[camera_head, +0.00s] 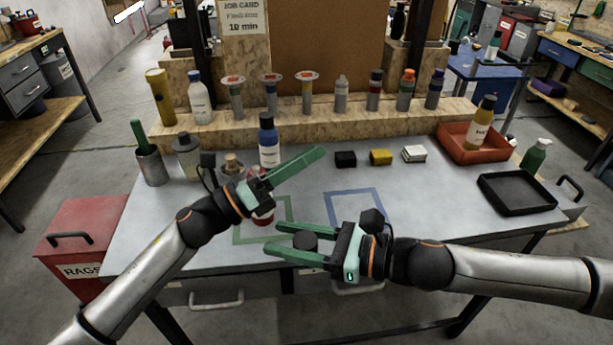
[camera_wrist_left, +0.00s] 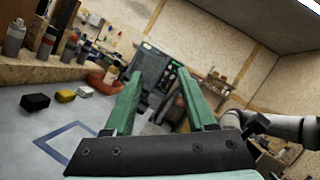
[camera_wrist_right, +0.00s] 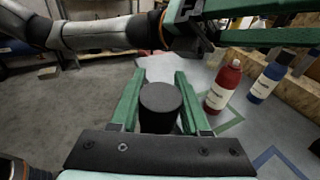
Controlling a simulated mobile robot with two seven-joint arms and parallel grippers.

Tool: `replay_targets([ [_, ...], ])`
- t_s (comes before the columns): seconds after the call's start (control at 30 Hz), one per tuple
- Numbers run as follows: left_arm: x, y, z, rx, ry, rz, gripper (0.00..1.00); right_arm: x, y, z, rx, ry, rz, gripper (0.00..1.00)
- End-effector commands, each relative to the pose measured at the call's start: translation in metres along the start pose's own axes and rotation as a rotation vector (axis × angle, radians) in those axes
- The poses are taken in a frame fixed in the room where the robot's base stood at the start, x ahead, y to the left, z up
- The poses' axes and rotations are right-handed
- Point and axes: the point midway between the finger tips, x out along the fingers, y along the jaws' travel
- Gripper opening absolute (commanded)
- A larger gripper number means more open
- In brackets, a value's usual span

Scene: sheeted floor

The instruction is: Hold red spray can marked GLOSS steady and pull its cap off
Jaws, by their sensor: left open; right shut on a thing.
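The red spray can (camera_head: 263,217) stands upright at the green outline on the bench, partly hidden by my left gripper in the head view. In the right wrist view the red can (camera_wrist_right: 221,90) shows a pale label, too small to read, and a small pale tip with no cap over it. My right gripper (camera_head: 273,238) is shut on a dark cylindrical cap (camera_wrist_right: 161,106), held apart from the can, in front of it. My left gripper (camera_head: 318,154) is open and empty, its fingers pointing right above the bench; its left wrist view shows nothing between them.
A blue bottle (camera_head: 268,150) stands behind the can. Black, yellow and white blocks (camera_head: 380,157) lie to the right. A blue outline (camera_head: 355,205) is empty. A red bin (camera_head: 462,150) and a black tray (camera_head: 517,193) are at the right. Cans line the back shelf.

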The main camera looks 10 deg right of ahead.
Motion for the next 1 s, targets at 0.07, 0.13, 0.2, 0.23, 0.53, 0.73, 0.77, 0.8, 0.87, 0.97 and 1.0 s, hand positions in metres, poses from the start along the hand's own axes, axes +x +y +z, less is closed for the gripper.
replay_targets([
  [0.07,0.018,-0.020,0.005,0.178,0.081,-0.075,0.56,0.000,0.000,0.000,0.000,0.000,0.000,0.00],
  [0.13,0.034,-0.043,0.000,0.321,0.157,-0.163,0.56,0.000,0.000,0.000,0.000,0.000,0.000,0.00],
  [0.2,0.046,-0.063,-0.007,0.462,0.233,-0.252,0.56,0.000,0.000,0.000,0.000,0.000,0.000,0.00],
  [0.23,0.050,-0.071,-0.011,0.523,0.267,-0.289,0.56,0.000,0.000,0.000,0.000,0.000,0.000,0.00],
  [0.53,0.061,-0.118,-0.045,1.113,0.615,-0.670,0.56,0.000,0.000,0.000,0.000,0.000,0.000,0.00],
  [0.73,0.046,-0.122,-0.055,1.450,0.888,-0.937,0.56,0.000,0.000,0.000,0.000,0.000,0.000,0.00],
  [0.77,0.042,-0.123,-0.057,1.488,0.936,-0.985,0.56,0.000,0.000,0.000,0.000,0.000,0.000,0.00],
  [0.8,0.037,-0.125,-0.058,1.530,1.001,-1.054,0.56,0.000,0.000,0.000,0.000,0.000,0.000,0.00],
  [0.87,0.028,-0.127,-0.059,1.585,1.107,-1.154,0.56,0.000,0.000,0.000,0.000,0.000,0.000,0.00],
  [0.97,0.011,-0.127,-0.053,1.652,1.289,-1.306,0.56,0.000,0.000,0.000,0.000,0.000,0.000,0.00],
  [1.0,0.004,-0.126,-0.049,1.668,1.363,-1.359,0.56,0.000,0.000,0.000,0.000,0.000,0.000,0.00],
])
